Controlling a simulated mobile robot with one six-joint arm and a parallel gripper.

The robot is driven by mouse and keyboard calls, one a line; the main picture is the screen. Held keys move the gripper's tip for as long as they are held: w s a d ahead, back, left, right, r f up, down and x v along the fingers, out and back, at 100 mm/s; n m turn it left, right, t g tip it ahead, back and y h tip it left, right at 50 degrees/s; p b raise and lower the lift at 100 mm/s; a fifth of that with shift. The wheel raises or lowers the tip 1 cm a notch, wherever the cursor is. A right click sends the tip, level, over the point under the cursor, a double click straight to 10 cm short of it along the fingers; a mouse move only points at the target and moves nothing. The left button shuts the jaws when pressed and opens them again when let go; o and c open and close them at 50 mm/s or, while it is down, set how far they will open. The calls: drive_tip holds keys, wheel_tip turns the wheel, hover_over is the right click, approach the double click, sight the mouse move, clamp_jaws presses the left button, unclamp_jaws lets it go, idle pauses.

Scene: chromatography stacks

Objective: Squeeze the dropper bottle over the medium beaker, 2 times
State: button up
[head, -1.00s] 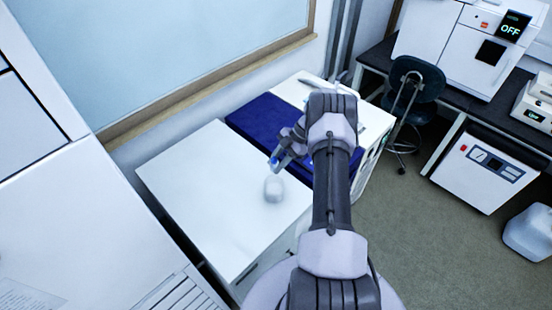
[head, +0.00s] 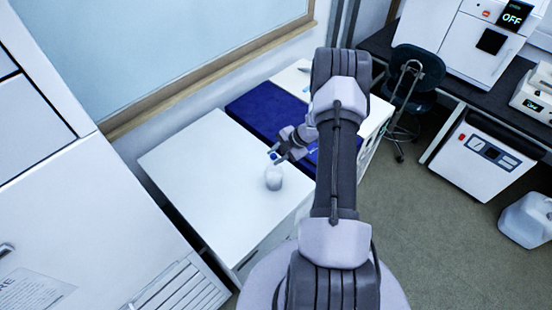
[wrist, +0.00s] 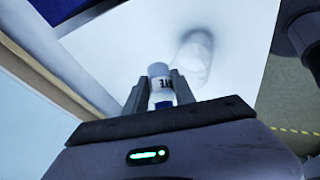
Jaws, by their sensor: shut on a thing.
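The dropper bottle (wrist: 160,88) is a small white bottle with dark lettering and a blue part, seen between my fingers in the wrist view. My gripper (wrist: 158,92) is shut on it. In the head view my gripper (head: 275,157) is above the white table, just behind the beaker. The beaker (head: 274,179) is a pale, clear vessel standing alone on the white tabletop. In the wrist view the beaker (wrist: 194,58) is beyond the bottle's tip and slightly right. I cannot tell whether the tip is right over its mouth.
The white table (head: 205,190) is otherwise bare around the beaker. A dark blue mat (head: 252,110) lies behind, partly hidden by my arm. A wall with a wood-framed window (head: 215,72) borders the back. A stool (head: 415,75) and lab machines stand at right.

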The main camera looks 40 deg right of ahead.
drive_tip(key=shift+w+d+n+t+h+b, duration=0.2)
drive_tip(key=shift+t+h+b, duration=0.25)
drive_tip(key=shift+b, duration=2.75)
drive_tip(key=shift+w+d+n+t+h+b, duration=0.15)
drive_tip(key=shift+t+h+b, duration=0.25)
drive_tip(key=shift+b, duration=2.75)
drive_tip(key=t+h+b, duration=0.1)
drive_tip(key=b, duration=0.7)
drive_tip(key=f+n+t+b, duration=0.1)
drive_tip(key=b, duration=0.7)
drive_tip(key=shift+w+d+h, duration=0.2)
drive_tip(key=shift+w+h, duration=0.05)
drive_tip(key=shift+h, duration=0.1)
drive_tip(key=t+h+b, duration=0.1)
drive_tip(key=b, duration=0.6)
drive_tip(key=shift+d+n+t, duration=0.1)
drive_tip(key=shift+n+t, duration=0.25)
drive_tip(key=shift+w+t+b, duration=0.1)
drive_tip(key=shift+t+b, duration=0.2)
drive_tip(key=shift+b, duration=0.5)
